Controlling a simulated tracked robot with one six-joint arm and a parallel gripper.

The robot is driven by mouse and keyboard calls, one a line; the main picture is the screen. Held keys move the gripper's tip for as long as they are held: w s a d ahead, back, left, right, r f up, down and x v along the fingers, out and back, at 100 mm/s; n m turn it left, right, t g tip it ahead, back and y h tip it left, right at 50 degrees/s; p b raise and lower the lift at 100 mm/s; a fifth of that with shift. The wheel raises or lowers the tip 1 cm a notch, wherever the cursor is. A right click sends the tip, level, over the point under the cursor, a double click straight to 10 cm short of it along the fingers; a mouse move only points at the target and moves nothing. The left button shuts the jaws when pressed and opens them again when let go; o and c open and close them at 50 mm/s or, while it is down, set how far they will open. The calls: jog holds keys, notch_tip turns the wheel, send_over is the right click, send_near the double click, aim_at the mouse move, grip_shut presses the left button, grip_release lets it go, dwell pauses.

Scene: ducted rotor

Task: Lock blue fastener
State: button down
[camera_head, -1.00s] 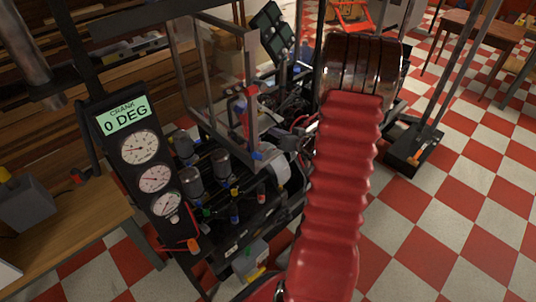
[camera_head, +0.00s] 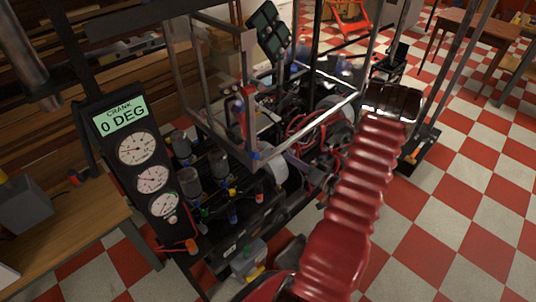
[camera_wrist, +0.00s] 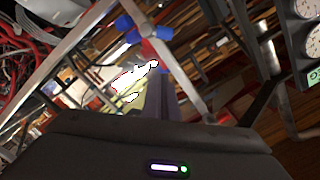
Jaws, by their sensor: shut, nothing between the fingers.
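Small blue fasteners show on the open metal frame in the head view: one at its lower front corner (camera_head: 257,155), and one at the top of the red-and-blue upright piece (camera_head: 249,90). In the wrist view a blue knob-like fastener (camera_wrist: 150,29) sits on the metal frame beside a red part, beyond the fingertips and a little to their left. I cannot tell which blue part of the head view it is. My gripper (camera_wrist: 160,76) shows as a dark, shut, empty pair of fingers pointing toward the frame, apart from the blue fastener. The head view hides it behind my arm.
A gauge panel (camera_head: 150,165) reading "CRANK 0 DEG" stands left of the machine. Grey cylinders (camera_head: 190,180) and red hoses (camera_head: 305,122) crowd the machine. A wooden bench (camera_head: 75,225) is at left. The checkered floor (camera_head: 450,215) at right is mostly open.

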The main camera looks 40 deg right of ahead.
aim_at(256, 156)
jog(key=shift+w, duration=0.1)
jog(key=w+a+f, duration=0.3)
jog(key=w, duration=0.7)
jog(key=shift+w+a, duration=0.2)
jog(key=shift+w, duration=0.05)
jog(key=shift+f, duration=0.1)
jog(key=shift+s+d, duration=0.1)
jog(key=shift+a+n, duration=0.2)
jog(key=shift+n, duration=0.1)
